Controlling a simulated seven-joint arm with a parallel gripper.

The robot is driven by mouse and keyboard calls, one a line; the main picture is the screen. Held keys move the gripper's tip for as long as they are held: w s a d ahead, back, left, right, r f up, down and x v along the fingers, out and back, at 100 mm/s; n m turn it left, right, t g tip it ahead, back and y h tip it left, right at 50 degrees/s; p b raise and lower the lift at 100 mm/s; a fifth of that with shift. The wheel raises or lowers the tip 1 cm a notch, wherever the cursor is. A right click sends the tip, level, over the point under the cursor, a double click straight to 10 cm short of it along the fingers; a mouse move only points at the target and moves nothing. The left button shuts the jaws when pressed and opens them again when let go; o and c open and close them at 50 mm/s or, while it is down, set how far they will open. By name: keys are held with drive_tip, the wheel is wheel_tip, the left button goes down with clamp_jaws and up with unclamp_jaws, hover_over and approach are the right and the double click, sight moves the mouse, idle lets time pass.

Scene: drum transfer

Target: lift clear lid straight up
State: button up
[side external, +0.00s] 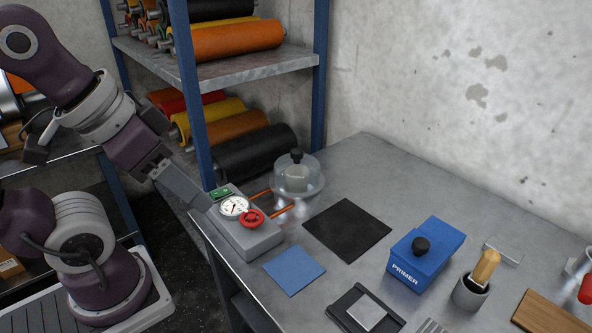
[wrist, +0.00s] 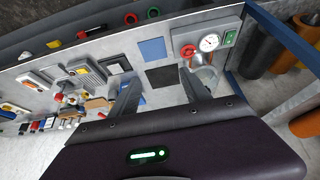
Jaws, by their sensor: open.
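The clear lid (side external: 310,168) is a see-through dome with a black knob (side external: 296,155) on top. It sits upright over a pale drum (side external: 297,179) at the back left of the grey bench. My gripper (side external: 204,203) is to the left of the lid and apart from it, near the gauge box. In the wrist view my gripper (wrist: 160,88) has its two fingers spread with nothing between them. The lid (wrist: 205,74) shows there partly behind the right finger, so its knob is hard to make out.
A grey box (side external: 251,235) with a dial and red knob stands between my gripper and the lid, with orange tubes towards the lid. A black mat (side external: 347,229), a blue mat (side external: 294,270) and a blue PRIMER block (side external: 425,256) lie rightward. A rack post (side external: 188,100) rises behind.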

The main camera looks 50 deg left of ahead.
drive_tip(key=w+a+r+n+g, duration=0.2)
drive_tip(key=w+r+n, duration=0.3)
drive_tip(key=w, duration=0.4)
drive_tip(key=n+g, duration=0.4)
drive_tip(key=n, duration=1.2)
hover_over(298, 150)
drive_tip(key=s+d, duration=0.1)
wheel_tip(298, 150, down, 13)
drive_tip(key=shift+d+r, duration=0.1)
drive_tip(key=shift+r, duration=0.05)
drive_tip(key=f, duration=0.5)
drive_tip(key=a+f, duration=0.1)
drive_tip(key=f, duration=0.1)
drive_tip(key=shift+w+f, duration=0.35)
drive_tip(key=shift+w, duration=0.05)
clamp_jaws()
drive_tip(key=shift+r, duration=0.1)
